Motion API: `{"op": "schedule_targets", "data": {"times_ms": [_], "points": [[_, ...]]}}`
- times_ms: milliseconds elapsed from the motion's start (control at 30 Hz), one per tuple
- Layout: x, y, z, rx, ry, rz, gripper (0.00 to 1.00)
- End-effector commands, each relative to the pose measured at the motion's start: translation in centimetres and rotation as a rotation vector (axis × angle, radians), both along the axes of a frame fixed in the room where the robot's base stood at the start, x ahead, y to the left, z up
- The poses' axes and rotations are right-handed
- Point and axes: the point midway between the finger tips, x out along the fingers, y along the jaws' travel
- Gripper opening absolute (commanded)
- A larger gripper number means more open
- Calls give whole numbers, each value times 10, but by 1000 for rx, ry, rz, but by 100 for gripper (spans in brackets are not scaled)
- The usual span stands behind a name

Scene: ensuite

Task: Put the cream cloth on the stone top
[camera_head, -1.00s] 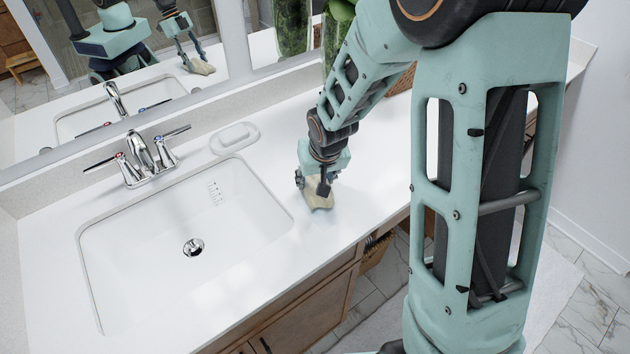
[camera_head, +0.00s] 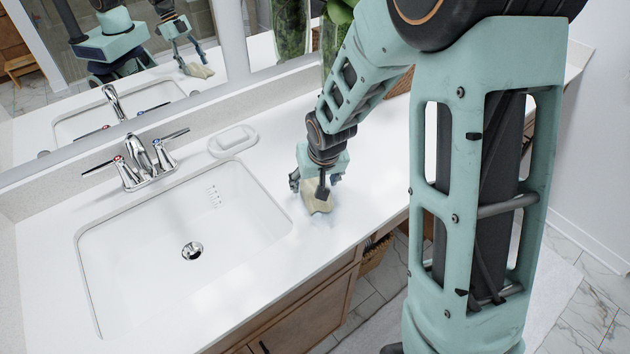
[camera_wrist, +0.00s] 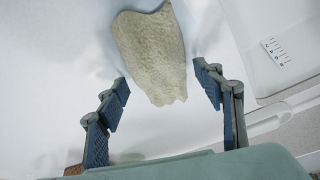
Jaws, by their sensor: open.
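The cream cloth (camera_head: 316,197) rests on the white stone top (camera_head: 372,165), to the right of the sink basin. In the wrist view the cloth (camera_wrist: 151,52) is a rough, textured piece lying beyond and between the fingertips. My gripper (camera_head: 318,190) is just above the cloth in the head view. In the wrist view my gripper (camera_wrist: 166,85) has its two fingers spread wide, with a gap on each side of the cloth. Part of the cloth is hidden behind the gripper in the head view.
The sink basin (camera_head: 150,255) lies left of the cloth, with a chrome tap (camera_head: 143,160) behind it. A white soap dish (camera_head: 233,140) sits behind the basin's right corner. A mirror (camera_head: 130,60) lines the back. The counter's front edge is close; stone right of the cloth is clear.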

Motion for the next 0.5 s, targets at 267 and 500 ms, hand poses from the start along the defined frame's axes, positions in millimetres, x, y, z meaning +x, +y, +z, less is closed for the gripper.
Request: {"op": "schedule_targets", "data": {"times_ms": [267, 500], "points": [[-16, -4, 45, 1, -6, -3, 61], [-33, -7, 84, 0, -4, -3, 61]]}}
